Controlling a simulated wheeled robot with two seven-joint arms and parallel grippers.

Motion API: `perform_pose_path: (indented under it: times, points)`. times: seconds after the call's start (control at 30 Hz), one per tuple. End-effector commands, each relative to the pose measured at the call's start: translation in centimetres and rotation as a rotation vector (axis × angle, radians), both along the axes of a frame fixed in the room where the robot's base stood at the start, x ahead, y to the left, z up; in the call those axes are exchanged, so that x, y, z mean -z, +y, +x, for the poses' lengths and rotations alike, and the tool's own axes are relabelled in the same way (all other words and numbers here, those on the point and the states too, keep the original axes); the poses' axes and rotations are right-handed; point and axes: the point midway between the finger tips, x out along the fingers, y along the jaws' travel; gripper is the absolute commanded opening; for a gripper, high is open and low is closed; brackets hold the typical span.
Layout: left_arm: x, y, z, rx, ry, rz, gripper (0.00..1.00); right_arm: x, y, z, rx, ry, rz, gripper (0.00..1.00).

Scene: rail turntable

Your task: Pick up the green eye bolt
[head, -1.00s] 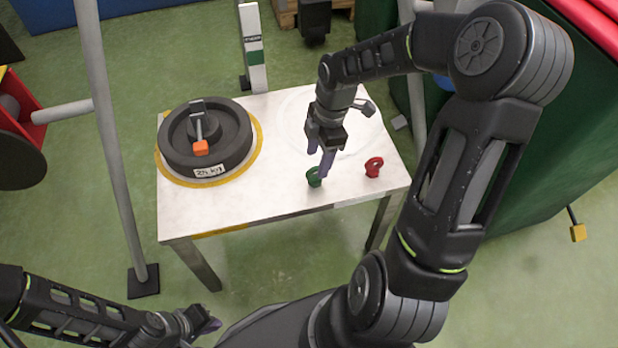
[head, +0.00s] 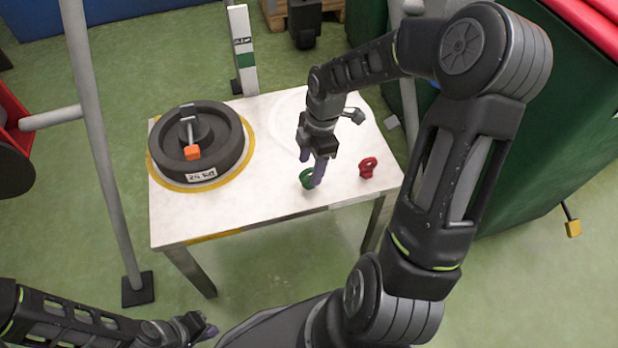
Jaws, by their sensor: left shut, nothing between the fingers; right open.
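The green eye bolt (head: 306,180) stands on the white table (head: 230,208) near its front edge, partly hidden by a finger of my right gripper. My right gripper (head: 312,172) is open, pointing down at the green eye bolt with its purple fingertips beside it. I cannot tell whether they touch it. A red eye bolt (head: 368,167) stands to the right, apart from the gripper. My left gripper (head: 210,331) is shut and empty at the bottom of the view, in front of the table and well away from the eye bolts.
A dark round weight (head: 222,165) with an orange-tipped handle (head: 192,153) sits on a yellow-ringed disc at the table's left. A grey pole (head: 98,150) stands left of the table. A green block (head: 545,130) stands to the right. The table's front middle is clear.

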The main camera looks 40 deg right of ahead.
Motion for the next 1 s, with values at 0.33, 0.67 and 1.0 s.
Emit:
perform_pose_path:
  times: [0.33,0.67,1.0]
  points:
    - [2.0,0.0,0.0,-0.002,0.001,0.000,0.00,4.6,0.8,0.3,-0.001,0.003,0.002,0.56]
    - [2.0,0.0,0.0,-0.002,0.001,0.000,0.00,5.0,0.8,0.4,0.000,0.000,0.000,0.56]
    - [2.0,0.0,0.0,-0.002,0.001,0.000,0.00,5.0,0.8,0.4,0.000,0.000,0.000,0.56]
